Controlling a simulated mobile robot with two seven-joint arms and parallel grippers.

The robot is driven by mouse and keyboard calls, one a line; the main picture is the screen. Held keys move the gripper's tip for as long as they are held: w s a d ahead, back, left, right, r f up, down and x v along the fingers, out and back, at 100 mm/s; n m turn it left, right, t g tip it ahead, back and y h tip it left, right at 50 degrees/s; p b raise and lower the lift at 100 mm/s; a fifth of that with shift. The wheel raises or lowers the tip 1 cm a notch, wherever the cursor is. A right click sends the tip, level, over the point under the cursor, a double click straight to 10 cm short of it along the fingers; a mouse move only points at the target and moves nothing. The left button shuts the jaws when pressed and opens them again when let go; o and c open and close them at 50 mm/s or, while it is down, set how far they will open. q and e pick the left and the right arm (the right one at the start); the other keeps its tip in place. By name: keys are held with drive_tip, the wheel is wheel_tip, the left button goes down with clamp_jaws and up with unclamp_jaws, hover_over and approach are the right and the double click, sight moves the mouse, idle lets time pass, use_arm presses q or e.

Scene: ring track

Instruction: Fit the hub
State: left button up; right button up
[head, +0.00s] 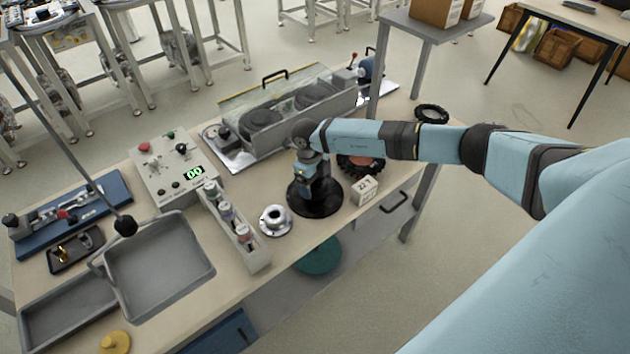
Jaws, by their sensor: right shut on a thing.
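A silver flanged hub-like part (275,220) with a round bore lies flat on the bench (300,258), left of my right gripper. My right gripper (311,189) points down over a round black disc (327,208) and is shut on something. The held thing is mostly hidden by the gripper, and I cannot tell whether it touches the disc. A black wheel with an orange-red middle (366,166) is partly hidden behind my right arm. A separate black ring (431,114) lies at the bench's far right. My left gripper is not in view.
A control box (168,168) reads 00. A narrow rack of bottles (237,228), grey trays (160,265) and a small marked box (364,190) stand around. The bench front near the flanged part is clear.

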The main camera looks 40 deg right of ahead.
drive_tip(key=shift+f+b, duration=0.75)
drive_tip(key=shift+f, duration=0.25)
drive_tip(key=o, duration=1.1)
wheel_tip(320, 180, up, 14)
drive_tip(key=w+b, duration=0.1)
drive_tip(key=w, duration=0.1)
drive_tip(key=shift+a+b, duration=0.3)
drive_tip(key=shift+a, duration=0.1)
drive_tip(key=shift+f, duration=0.15)
